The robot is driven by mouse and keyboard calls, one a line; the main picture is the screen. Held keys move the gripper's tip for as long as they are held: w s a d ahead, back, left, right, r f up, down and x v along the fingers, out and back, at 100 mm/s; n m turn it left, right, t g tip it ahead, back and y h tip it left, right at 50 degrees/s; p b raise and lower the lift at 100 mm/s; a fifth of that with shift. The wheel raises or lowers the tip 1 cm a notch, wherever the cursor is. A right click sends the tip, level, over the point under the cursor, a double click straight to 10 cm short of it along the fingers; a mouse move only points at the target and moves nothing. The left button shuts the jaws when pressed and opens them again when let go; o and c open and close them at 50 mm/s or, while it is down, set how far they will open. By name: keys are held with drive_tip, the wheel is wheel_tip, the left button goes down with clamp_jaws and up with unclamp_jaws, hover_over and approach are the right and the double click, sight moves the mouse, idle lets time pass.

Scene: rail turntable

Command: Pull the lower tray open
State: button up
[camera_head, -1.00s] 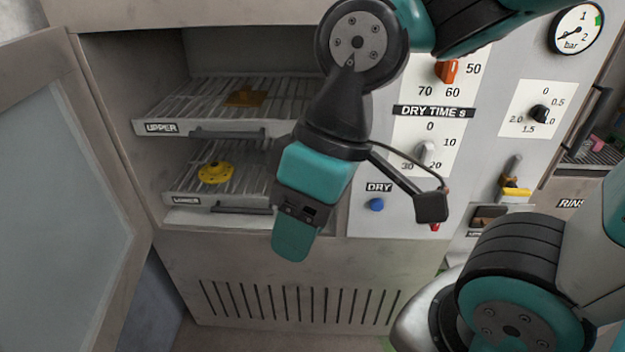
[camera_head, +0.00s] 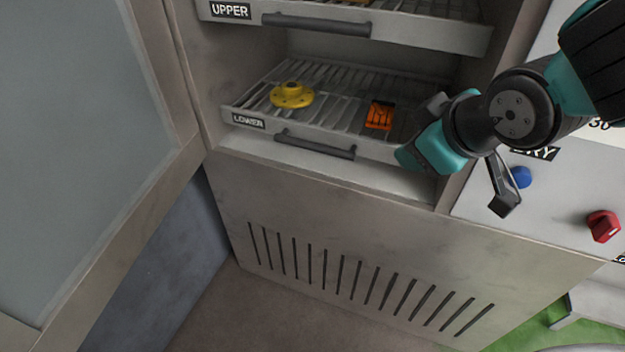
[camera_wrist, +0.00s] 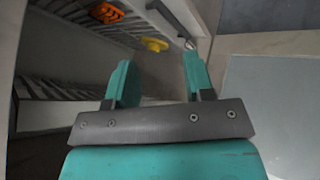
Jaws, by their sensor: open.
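The lower tray (camera_head: 375,151) is a wire rack with a pale front, a LOWER label and a dark bar handle (camera_head: 315,146). It sits inside the open cabinet. A yellow flanged part (camera_head: 291,95) and an orange part (camera_head: 379,115) lie on it. My gripper (camera_head: 412,160) is at the right end of the tray front, to the right of the handle and apart from it. In the wrist view its two teal fingers (camera_wrist: 158,78) are spread with nothing between them. The yellow part (camera_wrist: 155,45) and orange part (camera_wrist: 107,13) show beyond them.
The upper tray (camera_head: 400,35) with its own handle is above the lower one. The open cabinet door (camera_head: 85,130) stands at the left. A blue button (camera_head: 521,177) and a red knob (camera_head: 603,226) are on the panel at right. The floor in front is clear.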

drive_tip(key=w+a+f+n+t+b, duration=0.2)
drive_tip(key=f+b, duration=0.3)
drive_tip(key=f, duration=0.1)
drive_tip(key=w+a+f+n+t+b, duration=0.1)
drive_tip(key=w+f+n+t+b, duration=0.15)
drive_tip(key=f+b, duration=0.25)
drive_tip(key=n+t+y+b, duration=0.3)
drive_tip(key=n+y+b, duration=0.1)
drive_tip(key=n+b, duration=0.3)
approach(314, 149)
drive_tip(key=shift+g, duration=0.25)
drive_tip(key=p+x, duration=0.2)
drive_tip(key=x, duration=0.8)
drive_tip(key=shift+w+r, duration=0.15)
drive_tip(key=shift+w, duration=0.2)
drive_tip(key=shift+a, duration=0.1)
clamp_jaws()
